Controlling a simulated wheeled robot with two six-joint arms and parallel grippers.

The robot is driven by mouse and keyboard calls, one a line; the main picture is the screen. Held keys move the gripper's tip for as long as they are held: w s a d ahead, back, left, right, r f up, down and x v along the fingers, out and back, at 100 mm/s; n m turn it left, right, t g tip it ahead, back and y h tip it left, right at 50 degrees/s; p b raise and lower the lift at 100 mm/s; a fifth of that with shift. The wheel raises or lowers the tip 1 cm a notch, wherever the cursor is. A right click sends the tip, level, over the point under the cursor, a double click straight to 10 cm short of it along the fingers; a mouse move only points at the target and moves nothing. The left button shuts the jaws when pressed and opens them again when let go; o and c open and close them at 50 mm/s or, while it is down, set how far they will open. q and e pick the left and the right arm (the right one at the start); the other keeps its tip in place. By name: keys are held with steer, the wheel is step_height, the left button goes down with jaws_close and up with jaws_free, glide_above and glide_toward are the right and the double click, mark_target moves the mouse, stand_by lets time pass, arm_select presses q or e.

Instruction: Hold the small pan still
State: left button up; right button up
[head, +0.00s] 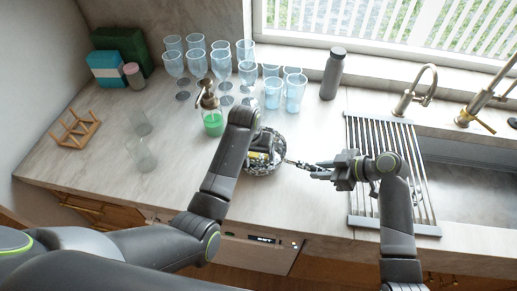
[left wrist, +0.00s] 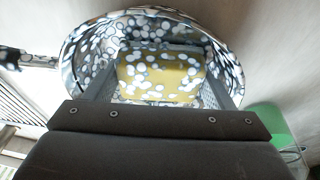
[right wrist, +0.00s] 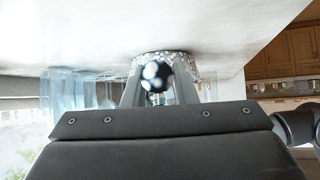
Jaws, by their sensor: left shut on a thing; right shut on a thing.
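The small pan (head: 262,168) sits on the counter below the window, dark and covered in white spots. Its inside wall (left wrist: 225,60) fills the top of the left wrist view. My left gripper (head: 260,152) reaches down into the pan, shut on a yellow sponge (left wrist: 160,75) that is also white-spotted. My right gripper (head: 318,170) comes from the right and is shut on the pan's handle (head: 296,163). In the right wrist view the spotted handle end (right wrist: 155,75) lies between the fingers. My left arm hides part of the pan in the head view.
A soap bottle with green liquid (head: 213,122) stands left of the pan. Several blue glasses (head: 272,92) and a grey bottle (head: 333,74) stand behind it. A drying rack (head: 358,205) and sink (head: 460,190) are on the right. Clear glasses (head: 142,155) stand on the left.

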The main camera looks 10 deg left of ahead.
arm_select(q)
steer(key=shift+s, duration=0.1)
steer(key=shift+r, duration=3.5)
arm_select(e)
steer(key=o, duration=1.1)
steer(key=shift+c, duration=0.2)
steer(key=v, duration=1.2)
